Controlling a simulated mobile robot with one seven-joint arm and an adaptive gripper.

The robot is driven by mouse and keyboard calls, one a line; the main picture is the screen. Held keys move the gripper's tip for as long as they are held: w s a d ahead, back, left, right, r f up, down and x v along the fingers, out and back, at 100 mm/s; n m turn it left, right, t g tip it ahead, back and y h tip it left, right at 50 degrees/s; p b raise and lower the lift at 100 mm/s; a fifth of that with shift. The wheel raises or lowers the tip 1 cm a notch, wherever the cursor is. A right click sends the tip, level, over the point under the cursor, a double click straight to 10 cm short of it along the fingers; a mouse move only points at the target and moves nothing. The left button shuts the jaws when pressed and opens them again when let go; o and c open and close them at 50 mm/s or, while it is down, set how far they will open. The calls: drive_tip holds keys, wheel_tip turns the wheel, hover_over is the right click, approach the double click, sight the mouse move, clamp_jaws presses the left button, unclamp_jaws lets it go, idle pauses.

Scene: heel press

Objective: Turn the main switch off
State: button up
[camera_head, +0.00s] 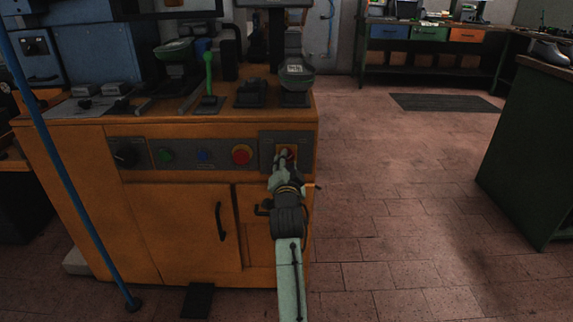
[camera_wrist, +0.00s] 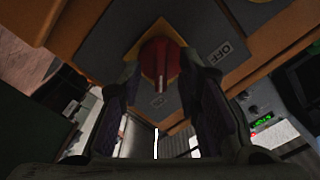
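The main switch is a red rotary knob on a yellow plate (camera_wrist: 174,83), in a dark grey panel. The red knob (camera_wrist: 158,60) shows in the middle of the wrist view, its pale mark pointing down the picture toward a small, hard-to-read label (camera_wrist: 158,100). An OFF label (camera_wrist: 225,50) lies to the knob's right. My gripper (camera_wrist: 159,72) has its fingers apart, one on each side of the knob; I cannot make out firm contact. In the head view my gripper (camera_head: 284,160) is at the panel's right end and hides most of the switch.
Left of the switch on the orange cabinet (camera_head: 165,225) are a red button (camera_head: 241,154), a blue button (camera_head: 204,155), a green button (camera_head: 165,155) and a black dial (camera_head: 125,155). A green lever (camera_head: 208,75) stands above.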

drive_tip(key=shift+w, duration=0.85)
drive_tip(key=shift+c, duration=0.2)
clamp_jaws()
